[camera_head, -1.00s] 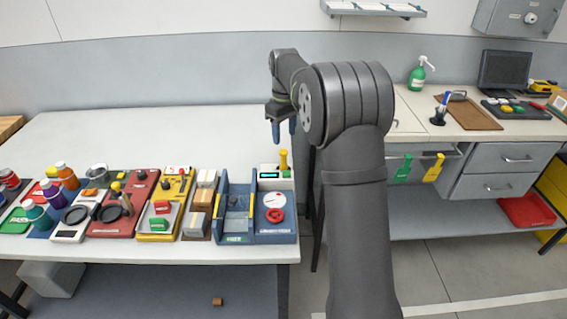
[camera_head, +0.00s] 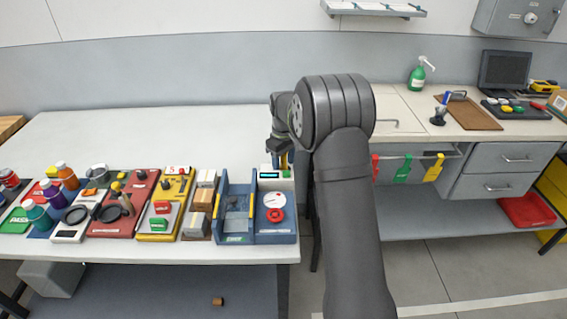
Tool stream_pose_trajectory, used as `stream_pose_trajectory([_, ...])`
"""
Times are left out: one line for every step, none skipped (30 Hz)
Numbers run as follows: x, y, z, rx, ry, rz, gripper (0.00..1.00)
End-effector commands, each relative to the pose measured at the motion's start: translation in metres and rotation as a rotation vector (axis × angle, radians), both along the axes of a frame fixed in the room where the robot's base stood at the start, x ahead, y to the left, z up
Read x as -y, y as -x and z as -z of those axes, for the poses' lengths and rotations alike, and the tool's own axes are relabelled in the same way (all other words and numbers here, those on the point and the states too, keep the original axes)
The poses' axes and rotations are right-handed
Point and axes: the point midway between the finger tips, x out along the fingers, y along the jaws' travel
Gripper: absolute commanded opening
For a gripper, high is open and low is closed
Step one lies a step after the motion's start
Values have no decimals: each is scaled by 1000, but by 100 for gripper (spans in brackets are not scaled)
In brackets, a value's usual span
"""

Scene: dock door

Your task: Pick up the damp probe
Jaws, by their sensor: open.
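The damp probe appears to be the small yellow upright handle (camera_head: 283,161) at the right end of the long table, beside a white box with a teal display (camera_head: 269,175). The fingers are open. They hide much of the handle, and I cannot tell whether they touch it.
Just in front are a blue tray with a red knob (camera_head: 275,214) and a blue bin (camera_head: 236,238). Several trays of tools and bottles line the front edge to the left. The table (camera_head: 150,135) behind is clear. A counter (camera_head: 475,133) stands right.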

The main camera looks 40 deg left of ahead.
Motion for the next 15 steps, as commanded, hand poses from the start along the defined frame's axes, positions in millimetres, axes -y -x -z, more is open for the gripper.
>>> stream_pose_trajectory([0, 0, 0, 0, 0, 0, 51])
stream_pose_trajectory([0, 0, 0, 0, 0, 0, 51])
stream_pose_trajectory([0, 0, 0, 0, 0, 0, 51])
stream_pose_trajectory([0, 0, -1, 0, 0, 0, 50])
stream_pose_trajectory([0, 0, -1, 0, 0, 0, 44])
stream_pose_trajectory([0, 0, -1, 0, 0, 0, 36])
stream_pose_trajectory([0, 0, -1, 0, 0, 0, 30])
stream_pose_trajectory([0, 0, -1, 0, 0, 0, 24])
stream_pose_trajectory([0, 0, -1, 0, 0, 0, 16])
stream_pose_trajectory([0, 0, -1, 0, 0, 0, 10])
stream_pose_trajectory([0, 0, -1, 0, 0, 0, 4])
stream_pose_trajectory([0, 0, -1, 0, 0, 0, 3])
stream_pose_trajectory([0, 0, -1, 0, 0, 0, 3])
stream_pose_trajectory([0, 0, -1, 0, 0, 0, 3])
stream_pose_trajectory([0, 0, -1, 0, 0, 0, 3])
